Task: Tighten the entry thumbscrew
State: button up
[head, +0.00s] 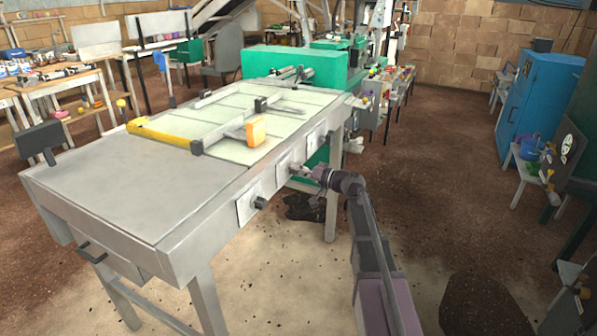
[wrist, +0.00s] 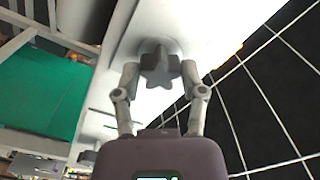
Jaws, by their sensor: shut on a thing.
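A grey star-shaped thumbscrew (wrist: 160,66) stands out from a white plate on the side of the long grey table (head: 110,190). My gripper (head: 303,172) is at the middle plate of the table's right side. In the wrist view its two fingers lie on either side of the thumbscrew and are shut on it. In the head view the thumbscrew is mostly hidden by the gripper. I cannot tell from the frames how tight the thumbscrew is.
A nearer plate carries another dark knob (head: 260,203). A yellow bar (head: 165,137) and an orange block (head: 256,131) are on the tabletop. A green machine (head: 310,67) stands at the table's far end. A blue cabinet (head: 540,95) is at the right. The floor between is open.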

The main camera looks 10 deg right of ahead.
jog(key=m, duration=1.3)
jog(key=shift+w, duration=0.1)
jog(key=o, duration=1.1)
jog(key=shift+d, duration=0.15)
jog(key=shift+v, duration=1.9)
jog(key=shift+n, duration=0.3)
jog(key=n, duration=1.1)
jog(key=shift+n, duration=0.3)
